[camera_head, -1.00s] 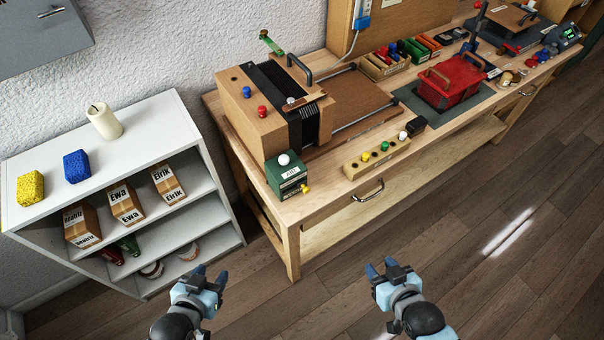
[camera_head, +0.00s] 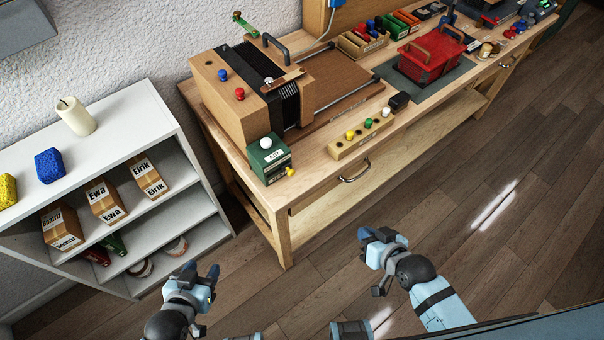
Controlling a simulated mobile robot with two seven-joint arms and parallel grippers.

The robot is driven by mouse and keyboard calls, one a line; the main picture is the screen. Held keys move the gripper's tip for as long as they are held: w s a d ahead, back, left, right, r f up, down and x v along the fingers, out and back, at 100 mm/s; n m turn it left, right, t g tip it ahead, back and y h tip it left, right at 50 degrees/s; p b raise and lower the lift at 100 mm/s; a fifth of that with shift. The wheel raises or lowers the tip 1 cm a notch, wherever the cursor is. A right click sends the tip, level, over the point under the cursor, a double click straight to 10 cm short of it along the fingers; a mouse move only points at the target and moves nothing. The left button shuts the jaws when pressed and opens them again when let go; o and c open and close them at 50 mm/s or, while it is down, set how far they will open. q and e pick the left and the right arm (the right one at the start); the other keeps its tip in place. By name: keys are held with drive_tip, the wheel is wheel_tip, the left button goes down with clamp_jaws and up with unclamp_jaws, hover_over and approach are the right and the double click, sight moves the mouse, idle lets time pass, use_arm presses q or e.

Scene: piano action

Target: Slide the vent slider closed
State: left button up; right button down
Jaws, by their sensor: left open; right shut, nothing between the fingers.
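The wooden box (camera_head: 232,95) with black bellows stands on the workbench. A small slotted vent (camera_head: 289,91) shows on its front part, beside a light strip (camera_head: 285,77) with a small pale knob (camera_head: 268,81). These look like the vent slider, but the slider's exact position is too small to tell. My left gripper (camera_head: 201,270) is open and empty, low in front of the shelf's right side. My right gripper (camera_head: 372,235) is shut and empty, over the floor in front of the bench. Both are well apart from the box.
A green box (camera_head: 270,160) with a white knob stands at the bench's near left corner. A wooden block with coloured pegs (camera_head: 361,134) lies along the front edge. A red tray (camera_head: 432,63) stands further right. A white shelf (camera_head: 110,130) is at left. The floor ahead is clear.

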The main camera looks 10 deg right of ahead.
sight(289, 167)
drive_tip(key=w+f+m+g+y+b, duration=0.15)
drive_tip(key=w+m+y+b, duration=0.25)
drive_tip(key=w+y+b, duration=0.45)
use_arm(q)
wheel_tip(289, 167, down, 10)
drive_tip(key=d+b, duration=0.1)
drive_tip(key=b, duration=0.1)
drive_tip(key=shift+w+f+n, duration=0.25)
drive_tip(key=shift+w+n, duration=0.05)
drive_tip(key=shift+w, duration=0.1)
use_arm(e)
drive_tip(key=w+r+m+g+y, duration=0.1)
drive_tip(key=w+r+y, duration=0.1)
drive_tip(key=w+r, duration=0.3)
drive_tip(key=shift+w+d, duration=0.25)
drive_tip(key=shift+w, duration=0.9)
drive_tip(key=shift+a, duration=0.1)
